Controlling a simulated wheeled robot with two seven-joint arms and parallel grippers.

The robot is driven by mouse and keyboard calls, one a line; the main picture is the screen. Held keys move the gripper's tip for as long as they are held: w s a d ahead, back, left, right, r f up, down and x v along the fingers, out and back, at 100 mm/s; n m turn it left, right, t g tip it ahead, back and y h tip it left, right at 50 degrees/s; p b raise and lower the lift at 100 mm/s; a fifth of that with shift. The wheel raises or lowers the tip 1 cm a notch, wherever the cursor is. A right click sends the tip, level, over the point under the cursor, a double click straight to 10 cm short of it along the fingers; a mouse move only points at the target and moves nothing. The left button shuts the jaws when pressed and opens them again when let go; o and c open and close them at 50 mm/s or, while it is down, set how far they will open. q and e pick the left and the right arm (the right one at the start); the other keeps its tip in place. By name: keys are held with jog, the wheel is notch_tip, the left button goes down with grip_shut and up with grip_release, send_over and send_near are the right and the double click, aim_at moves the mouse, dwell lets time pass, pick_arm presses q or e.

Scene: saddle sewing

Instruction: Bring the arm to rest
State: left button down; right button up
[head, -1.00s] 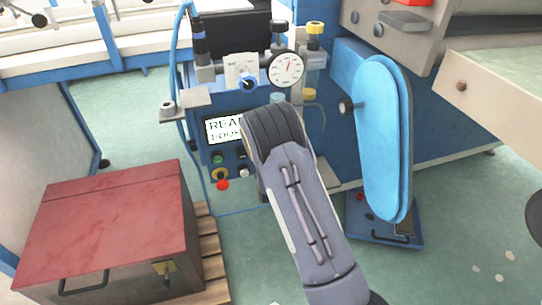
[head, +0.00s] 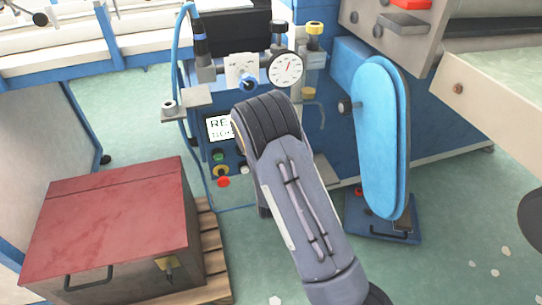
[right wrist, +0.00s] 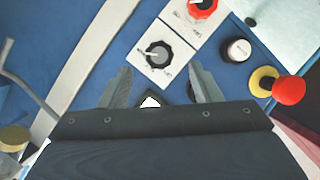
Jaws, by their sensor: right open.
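My right arm (head: 300,205) rises from the bottom of the head view and covers part of the blue machine's control panel. Its gripper is hidden behind the arm there. In the right wrist view my right gripper (right wrist: 161,88) is open, with its two fingers apart and nothing held between them. Beyond the fingertips is the blue panel (right wrist: 90,50) with a black knob (right wrist: 158,54) and a red knob (right wrist: 202,6). A small dark-and-white part shows between the fingers; I cannot tell what it is. My left gripper is not in view.
A red button (right wrist: 288,90) on a yellow base and a round button (right wrist: 238,50) stick out right of the fingers. A pressure gauge (head: 286,68), a blue upright paddle (head: 378,140) and a red-topped box (head: 105,215) surround the arm.

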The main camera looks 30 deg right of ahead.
jog(key=shift+s+a+r, duration=0.1)
jog(key=shift+s, duration=0.2)
